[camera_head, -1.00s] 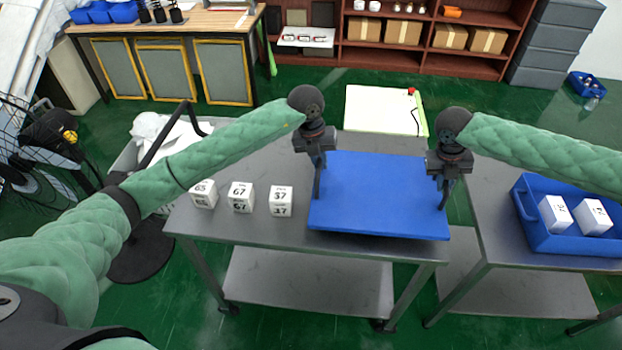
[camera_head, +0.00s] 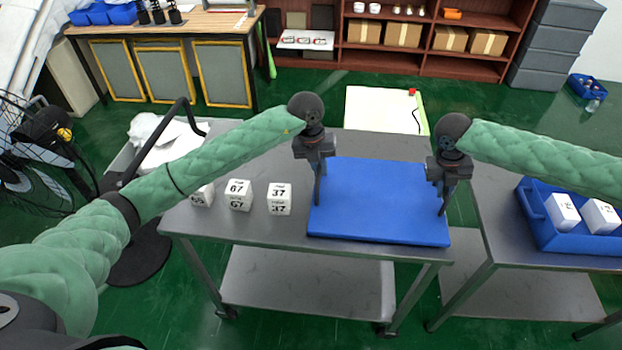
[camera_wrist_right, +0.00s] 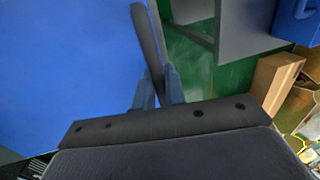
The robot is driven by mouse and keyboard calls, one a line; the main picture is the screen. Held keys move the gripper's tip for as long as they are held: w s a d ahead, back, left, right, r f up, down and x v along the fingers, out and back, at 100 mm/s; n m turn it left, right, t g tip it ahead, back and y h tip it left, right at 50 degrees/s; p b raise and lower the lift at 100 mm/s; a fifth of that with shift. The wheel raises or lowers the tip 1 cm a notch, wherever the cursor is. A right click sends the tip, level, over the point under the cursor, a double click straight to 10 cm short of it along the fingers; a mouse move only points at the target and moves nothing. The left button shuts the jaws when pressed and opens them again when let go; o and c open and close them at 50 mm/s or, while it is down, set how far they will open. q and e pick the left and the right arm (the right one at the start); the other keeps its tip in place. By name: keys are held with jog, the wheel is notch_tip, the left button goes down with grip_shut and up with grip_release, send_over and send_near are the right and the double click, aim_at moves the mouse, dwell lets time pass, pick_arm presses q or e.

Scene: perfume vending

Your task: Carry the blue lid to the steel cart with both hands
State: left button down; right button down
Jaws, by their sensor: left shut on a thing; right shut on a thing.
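The blue lid (camera_head: 380,205) is a flat blue panel over the right part of the steel cart (camera_head: 240,229). My left gripper (camera_head: 318,200) is shut on its left edge and my right gripper (camera_head: 442,212) is shut on its right edge. The lid looks level, and its front edge reaches near the cart's front edge. I cannot tell whether it rests on the cart top or hangs just above it. In the right wrist view the lid (camera_wrist_right: 60,60) fills the left side, beside the fingers (camera_wrist_right: 158,95).
Several white numbered boxes (camera_head: 238,195) stand on the cart left of the lid. A second steel table (camera_head: 490,225) to the right holds a blue crate (camera_head: 570,238) with white boxes (camera_head: 563,211). A narrow gap separates the two tables. A black stand (camera_head: 135,255) is at the left.

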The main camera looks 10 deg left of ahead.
pick_arm(q)
jog(key=shift+a+f, duration=0.1)
jog(key=shift+f, duration=0.2)
pick_arm(e)
jog(key=shift+d+f, duration=0.1)
jog(key=shift+f, duration=0.2)
pick_arm(q)
jog(key=c, duration=1.9)
grip_release()
jog(key=shift+f, duration=0.1)
pick_arm(e)
jog(key=c, duration=1.9)
grip_release()
jog(key=shift+f, duration=0.1)
pick_arm(q)
jog(key=o, duration=0.4)
pick_arm(e)
jog(key=o, duration=0.4)
pick_arm(q)
jog(key=shift+o, duration=0.2)
pick_arm(e)
jog(key=shift+o, duration=0.2)
